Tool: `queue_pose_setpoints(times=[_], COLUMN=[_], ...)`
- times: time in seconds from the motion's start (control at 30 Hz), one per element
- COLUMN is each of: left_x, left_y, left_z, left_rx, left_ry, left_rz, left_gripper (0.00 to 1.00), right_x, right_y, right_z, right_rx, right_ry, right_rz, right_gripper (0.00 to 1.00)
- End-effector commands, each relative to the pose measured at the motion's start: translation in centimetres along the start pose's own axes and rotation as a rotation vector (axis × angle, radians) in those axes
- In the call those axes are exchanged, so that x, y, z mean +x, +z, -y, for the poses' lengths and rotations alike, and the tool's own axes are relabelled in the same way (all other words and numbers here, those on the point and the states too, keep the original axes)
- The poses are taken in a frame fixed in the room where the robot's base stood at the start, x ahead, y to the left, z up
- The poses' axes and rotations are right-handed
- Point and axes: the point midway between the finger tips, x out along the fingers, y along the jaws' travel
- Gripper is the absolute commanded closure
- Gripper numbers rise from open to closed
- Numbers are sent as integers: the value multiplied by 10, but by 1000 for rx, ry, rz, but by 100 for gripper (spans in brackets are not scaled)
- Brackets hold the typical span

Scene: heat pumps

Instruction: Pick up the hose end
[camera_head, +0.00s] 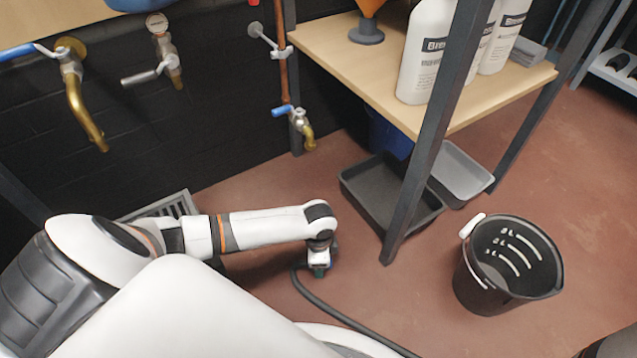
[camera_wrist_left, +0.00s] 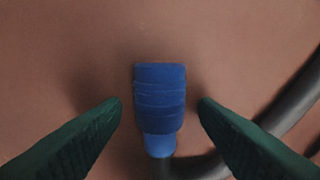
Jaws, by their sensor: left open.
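The hose end (camera_wrist_left: 160,98) is a blue ribbed fitting, centred in the left wrist view over the reddish floor. My left gripper (camera_wrist_left: 160,106) is open, with one dark green finger on each side of the fitting and a visible gap to both. In the head view my left gripper (camera_head: 319,270) points down low over the floor. The dark hose (camera_head: 345,318) runs from beside it toward the bottom right. The hose end itself is hidden by my gripper in the head view. My right gripper is not in view.
A black bucket (camera_head: 508,265) stands on the floor to the right. A dark tray (camera_head: 375,196) and a grey tray (camera_head: 462,172) lie under a wooden shelf (camera_head: 478,103) with a dark post (camera_head: 437,135). Brass taps (camera_head: 84,110) hang at the upper left.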

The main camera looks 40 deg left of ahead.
Motion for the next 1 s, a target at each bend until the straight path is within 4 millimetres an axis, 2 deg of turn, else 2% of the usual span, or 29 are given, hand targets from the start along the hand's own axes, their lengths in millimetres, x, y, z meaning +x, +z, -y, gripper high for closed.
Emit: queue_pose_setpoints(times=[0.2, 0.53, 0.77, 0.87, 1.0], left_x=[-1, 0, -2, -12, -37], left_y=[0, 0, 0, 0, 0], left_z=[0, 0, 0, 0, 0], left_rx=[0, 0, 0, 0, 0], left_ry=[0, 0, 0, 1, 1], left_rz=[0, 0, 1, 1, 0], left_gripper=[47, 100, 100, 100, 100], right_x=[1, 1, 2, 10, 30], right_y=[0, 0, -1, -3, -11], right_z=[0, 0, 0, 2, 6], right_rx=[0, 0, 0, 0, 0], right_ry=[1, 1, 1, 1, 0], right_rz=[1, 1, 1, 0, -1], right_gripper=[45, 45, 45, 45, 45])
